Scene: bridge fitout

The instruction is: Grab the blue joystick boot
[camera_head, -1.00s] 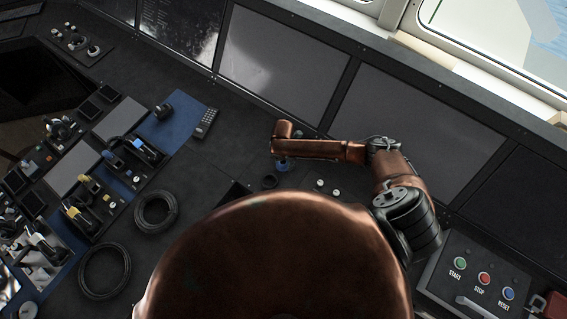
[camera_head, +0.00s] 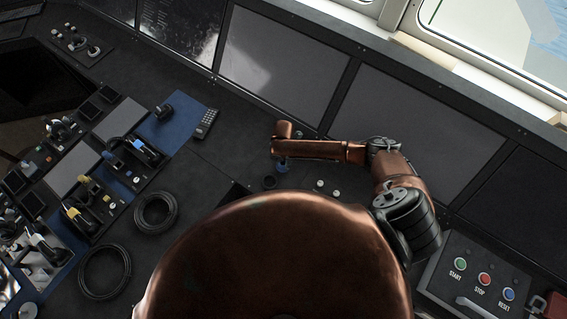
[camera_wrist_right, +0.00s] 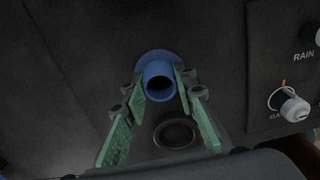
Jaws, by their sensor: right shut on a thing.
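The blue joystick boot (camera_wrist_right: 159,80) is a short blue tube with a wide round flange, seen in the right wrist view. My right gripper (camera_wrist_right: 161,83) has its two green-padded fingers on either side of the tube, shut on it. The flange lies beyond the fingertips, against the dark console; I cannot tell if it is lifted. In the head view only a bit of the blue boot (camera_head: 282,168) shows below my copper right forearm, which hides most of the gripper. My left gripper is not in view.
A black ring (camera_wrist_right: 175,132) lies close to the boot, below it in the wrist view. White knobs (camera_head: 328,188) stand to its right in the head view. Black cable coils (camera_head: 156,211) and a lever console are at left. A START/STOP/RESET box (camera_head: 470,272) is at lower right.

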